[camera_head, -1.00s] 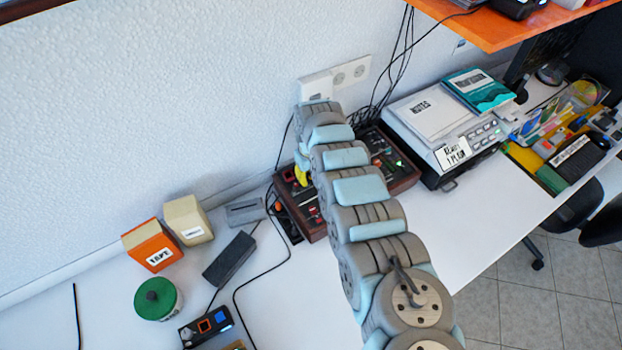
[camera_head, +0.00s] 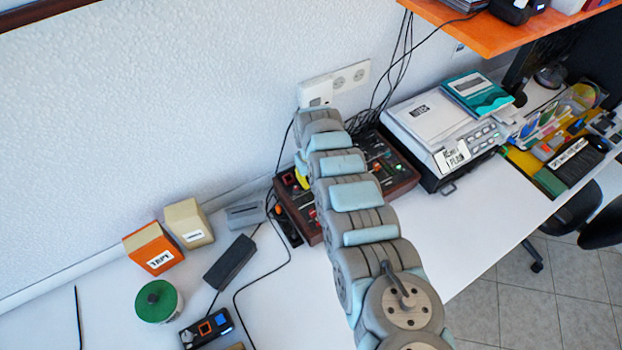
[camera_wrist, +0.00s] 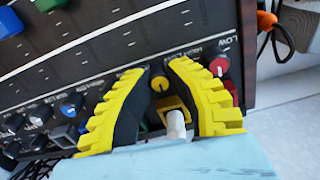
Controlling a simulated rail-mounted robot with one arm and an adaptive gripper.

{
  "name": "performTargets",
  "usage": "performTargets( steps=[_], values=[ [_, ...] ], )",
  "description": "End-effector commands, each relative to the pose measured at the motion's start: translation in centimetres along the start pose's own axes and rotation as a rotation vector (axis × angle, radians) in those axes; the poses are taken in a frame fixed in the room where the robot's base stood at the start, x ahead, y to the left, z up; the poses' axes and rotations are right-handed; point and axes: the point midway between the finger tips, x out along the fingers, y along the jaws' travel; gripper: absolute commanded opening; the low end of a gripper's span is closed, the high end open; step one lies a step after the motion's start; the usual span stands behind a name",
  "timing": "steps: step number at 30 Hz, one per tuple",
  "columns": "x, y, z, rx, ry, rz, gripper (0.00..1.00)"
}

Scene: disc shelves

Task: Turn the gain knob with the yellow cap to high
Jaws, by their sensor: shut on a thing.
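The gain knob with the yellow cap (camera_wrist: 160,84) shows in the wrist view as a dark knob on a dark mixer panel (camera_wrist: 95,62). My gripper (camera_wrist: 160,76) has its two yellow-and-black fingers on either side of the knob, shut on it. The fingers cover the knob's sides and part of the panel print. "HIGH" and "LOW" lettering shows just past the right finger; I cannot tell the knob's pointer direction. In the head view the mixer (camera_head: 399,175) stands by the wall. My arm hides the knob there, and only a bit of yellow shows beside it.
A red-capped knob (camera_wrist: 219,66) sits close by the right finger. Blue and white knobs line the panel. In the head view a notes-topped machine (camera_head: 440,125) stands right of the mixer. An orange box (camera_head: 153,248), a green-lidded tin (camera_head: 158,300) and cables lie left.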

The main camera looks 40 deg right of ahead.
Motion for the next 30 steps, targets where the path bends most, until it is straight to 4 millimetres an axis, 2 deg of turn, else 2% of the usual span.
performTargets(
  steps=[5,18,30],
  values=[
    [-0.44,-0.12,-0.13,0.112,0.002,0.001,0.0],
    [-0.14,-0.01,-0.11,0.384,0.003,0.002,0.0],
    [-0.09,0.01,-0.06,0.459,0.002,0.0,0.0]
  ],
)
